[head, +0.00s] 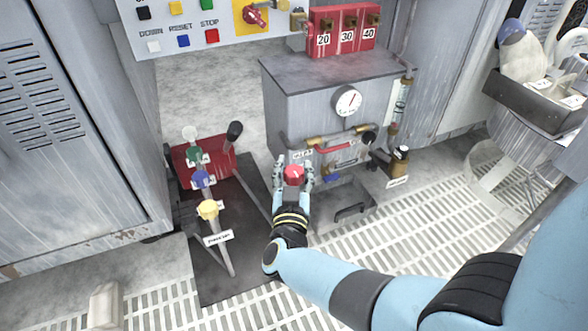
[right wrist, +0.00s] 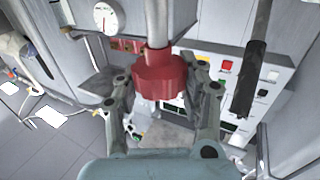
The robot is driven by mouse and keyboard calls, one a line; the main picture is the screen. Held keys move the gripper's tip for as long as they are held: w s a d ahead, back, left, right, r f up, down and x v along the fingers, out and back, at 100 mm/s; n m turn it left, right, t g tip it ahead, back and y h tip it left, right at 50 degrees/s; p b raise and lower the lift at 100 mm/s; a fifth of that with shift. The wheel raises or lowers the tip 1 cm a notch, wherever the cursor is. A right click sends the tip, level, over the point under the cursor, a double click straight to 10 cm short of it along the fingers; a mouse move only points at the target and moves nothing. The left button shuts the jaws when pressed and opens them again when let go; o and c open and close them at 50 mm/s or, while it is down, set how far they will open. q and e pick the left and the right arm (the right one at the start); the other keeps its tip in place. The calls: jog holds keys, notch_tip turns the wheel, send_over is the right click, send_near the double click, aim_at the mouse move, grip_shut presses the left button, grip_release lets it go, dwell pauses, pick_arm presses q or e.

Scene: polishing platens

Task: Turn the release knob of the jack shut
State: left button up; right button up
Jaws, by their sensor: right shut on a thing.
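A red knob (head: 293,173) sits at the front of the grey cabinet with the gauge, below a small white label. My right gripper (head: 293,180) is shut on it, one finger on each side. In the right wrist view the red knob (right wrist: 160,75) is a short round cap on a grey stem, between the two fingers of my right gripper (right wrist: 163,88). I cannot read a turn mark on the knob. I cannot tell the jack's body apart from the cabinet fittings. My left gripper is not in view.
A red lever stand (head: 218,160) with coloured knobs and a black-handled lever is just left of my gripper. Brass pipes (head: 335,136) and a gauge (head: 347,101) are on the grey cabinet (head: 300,95) behind. Grated floor (head: 400,220) lies open to the right.

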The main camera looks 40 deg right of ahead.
jog(key=shift+s+f, duration=0.1)
dwell(0.3)
jog(key=o, duration=1.2)
